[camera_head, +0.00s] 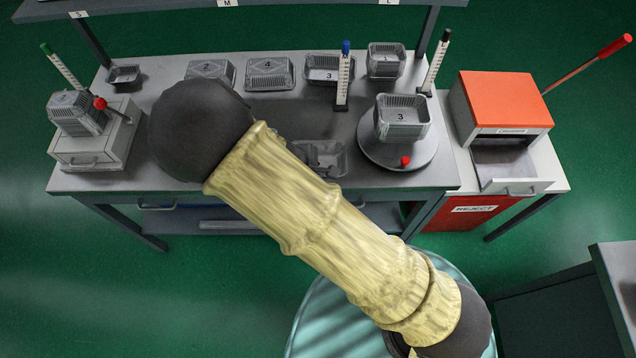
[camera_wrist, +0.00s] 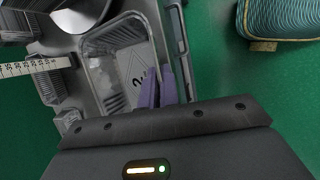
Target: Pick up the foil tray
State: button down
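A foil tray (camera_wrist: 103,88) with a numbered label on its floor fills the middle of the wrist view. In the head view a foil tray (camera_head: 325,157) shows beside my arm, partly hidden by it. My gripper (camera_wrist: 160,87) has its two purple fingers close together at the tray's right wall, overlapping it in the picture. I cannot tell whether the wall is between the fingers or whether they touch it. The head view hides my gripper behind my arm.
Several other foil trays stand along the bench's back, including one marked 4 (camera_head: 269,73). A tray marked 3 (camera_head: 402,118) sits on a round turntable (camera_head: 372,150). At left, a tray (camera_head: 75,113) rests on a grey box (camera_head: 95,150). An orange-topped machine (camera_head: 503,98) stands at right. Upright scales (camera_head: 344,80) rise nearby.

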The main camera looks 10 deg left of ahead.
jog(key=shift+r, duration=0.6)
dwell(0.6)
